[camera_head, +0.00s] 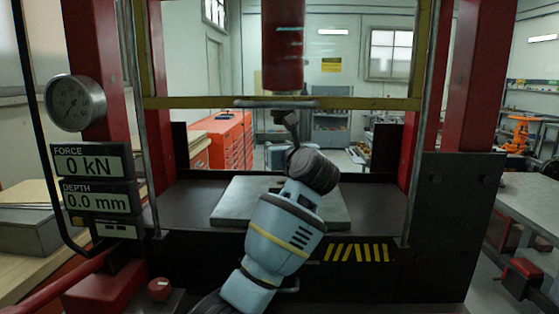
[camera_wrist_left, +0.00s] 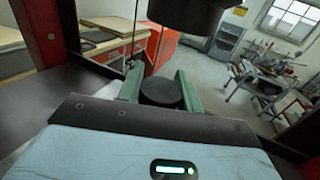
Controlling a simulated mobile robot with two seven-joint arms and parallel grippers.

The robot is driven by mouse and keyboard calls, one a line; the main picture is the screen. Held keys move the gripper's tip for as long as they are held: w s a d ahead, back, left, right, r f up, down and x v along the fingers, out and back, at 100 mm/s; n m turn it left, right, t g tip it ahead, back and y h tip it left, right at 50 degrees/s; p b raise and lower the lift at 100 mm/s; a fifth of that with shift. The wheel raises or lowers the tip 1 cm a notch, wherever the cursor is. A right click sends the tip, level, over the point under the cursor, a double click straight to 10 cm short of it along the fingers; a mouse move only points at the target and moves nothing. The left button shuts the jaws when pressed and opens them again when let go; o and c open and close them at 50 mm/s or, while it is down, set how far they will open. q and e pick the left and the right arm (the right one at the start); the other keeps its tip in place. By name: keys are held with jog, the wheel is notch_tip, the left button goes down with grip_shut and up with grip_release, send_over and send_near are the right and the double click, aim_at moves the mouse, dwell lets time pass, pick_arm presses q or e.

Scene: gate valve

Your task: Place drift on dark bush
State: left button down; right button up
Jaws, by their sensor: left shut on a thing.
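My left gripper (camera_wrist_left: 158,97) has two green fingers, shut on a dark, round-topped piece (camera_wrist_left: 162,91) that looks like the drift. In the left wrist view the dark end of the press ram (camera_wrist_left: 185,12) hangs above and beyond it. In the head view my left arm reaches into the press under the red ram (camera_head: 283,50), and the held piece cannot be made out. I cannot make out the dark bush in either view; my arm hides part of the press. My right gripper does not show.
A grey plate (camera_head: 236,203) lies on the press bed (camera_head: 185,203). Red columns, thin uprights and a yellow crossbar (camera_head: 190,102) frame the opening. The display (camera_head: 92,161) reads 0 kN and 0.0 mm. A red cabinet (camera_head: 228,140) and a bench (camera_head: 535,205) stand outside the press.

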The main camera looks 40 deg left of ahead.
pick_arm(q)
notch_tip(320, 180, down, 3)
jog(key=shift+f, duration=0.15)
dwell(0.3)
jog(key=shift+f, duration=0.1)
jog(key=c, duration=0.9)
grip_release()
jog(key=shift+f, duration=0.1)
jog(key=shift+c, duration=0.2)
